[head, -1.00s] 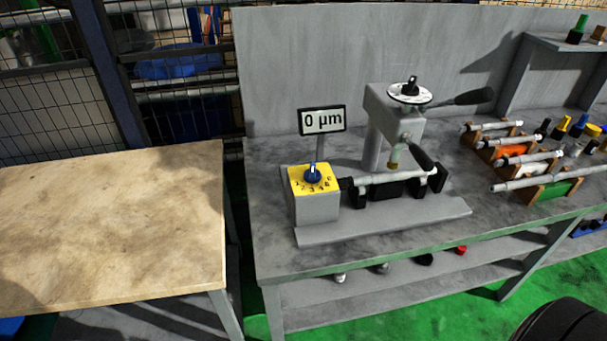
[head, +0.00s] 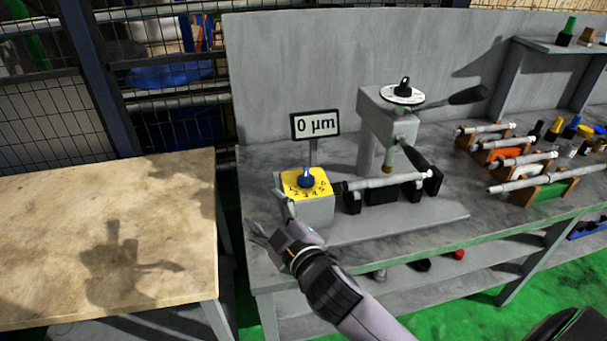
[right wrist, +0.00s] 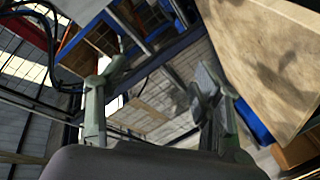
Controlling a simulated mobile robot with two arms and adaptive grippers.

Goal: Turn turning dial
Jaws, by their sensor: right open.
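A blue knob with a light pointer (head: 306,179) sits on a yellow numbered plate on top of a grey box (head: 317,212), at the left end of the grinder. A second, black dial (head: 404,84) sits on a white marked disc on top of the grinder head. My right gripper (head: 268,214) is open and empty, in front and left of the grey box; one finger shows close to the box's left side, and I cannot tell if they touch. The right wrist view shows its two spread fingers (right wrist: 155,85) with nothing between them. My left gripper is not in view.
A display (head: 315,125) reading "0 µm" stands behind the box. A shaft (head: 385,182) lies in the grinder's holders. More shafts on racks (head: 520,160) stand to the right. A wooden table (head: 170,220) at left is bare, with my arm's shadow on it.

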